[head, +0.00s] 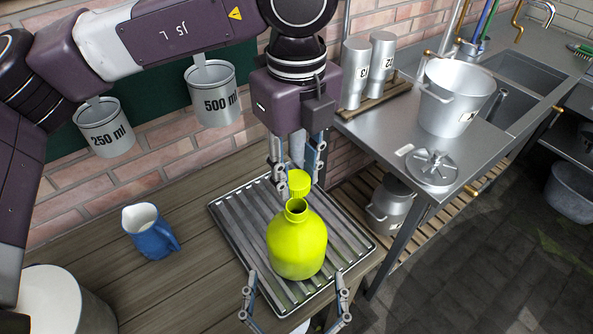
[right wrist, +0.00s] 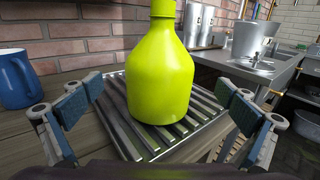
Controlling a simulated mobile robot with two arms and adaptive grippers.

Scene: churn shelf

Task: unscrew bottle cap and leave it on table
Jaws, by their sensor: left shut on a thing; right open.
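A yellow-green bottle (head: 297,247) stands upright on a ribbed metal tray (head: 232,222), its neck open at the top. Its cap (head: 299,182) is off the neck, just above and behind the opening. My left gripper (head: 297,172) comes down from above and is shut on the cap. My right gripper (head: 296,296) is open in front of the bottle, with a fingertip to each side and apart from it. In the right wrist view the bottle (right wrist: 160,80) stands between and beyond the open fingers; its top is cut off.
A blue jug (head: 151,232) stands on the wooden table (head: 150,288) left of the tray. Measuring cups (head: 213,93) hang on the wall behind. A metal counter (head: 400,131) with a pot (head: 457,97) is at right. Bare table lies between jug and tray.

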